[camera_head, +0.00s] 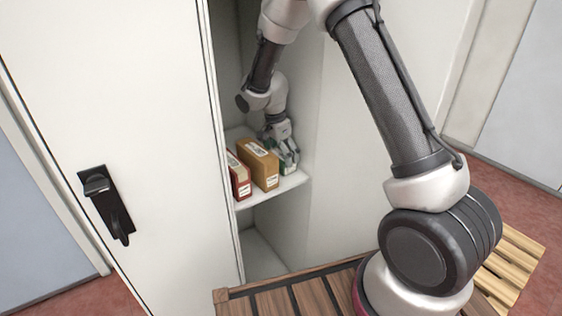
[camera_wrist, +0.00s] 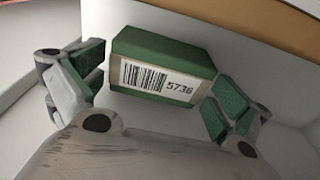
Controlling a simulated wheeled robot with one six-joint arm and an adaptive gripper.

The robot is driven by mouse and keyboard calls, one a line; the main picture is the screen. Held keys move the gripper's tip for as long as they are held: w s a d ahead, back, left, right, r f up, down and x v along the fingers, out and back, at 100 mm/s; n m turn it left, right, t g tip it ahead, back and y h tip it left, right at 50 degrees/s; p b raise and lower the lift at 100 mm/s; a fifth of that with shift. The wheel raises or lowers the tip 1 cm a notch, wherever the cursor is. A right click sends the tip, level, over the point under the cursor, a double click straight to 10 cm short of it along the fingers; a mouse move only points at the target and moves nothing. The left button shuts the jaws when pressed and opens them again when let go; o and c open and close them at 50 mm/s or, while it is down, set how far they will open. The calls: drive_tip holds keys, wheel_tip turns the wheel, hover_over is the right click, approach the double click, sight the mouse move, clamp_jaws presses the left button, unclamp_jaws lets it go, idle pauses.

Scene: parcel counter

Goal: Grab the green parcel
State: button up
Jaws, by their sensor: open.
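The green parcel (camera_wrist: 165,62) sits between my open fingers in the wrist view. Its white label shows a barcode and the number 5736. In the head view the green parcel (camera_head: 288,168) is mostly hidden behind my gripper (camera_head: 287,155), at the right end of the locker shelf. My gripper also shows in the wrist view (camera_wrist: 155,95), with one green-padded finger on each side of the parcel. A small gap appears at each side.
A brown parcel (camera_head: 259,165) stands just left of the green one, and a red parcel (camera_head: 238,176) left of that. The shelf (camera_head: 270,197) lies inside a narrow locker, with a wall close on the right. The locker door (camera_head: 120,130) has a black handle (camera_head: 106,204).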

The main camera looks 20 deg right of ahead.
drive_tip(key=shift+f, duration=0.35)
drive_tip(key=c, duration=0.9)
drive_tip(key=shift+r, duration=0.1)
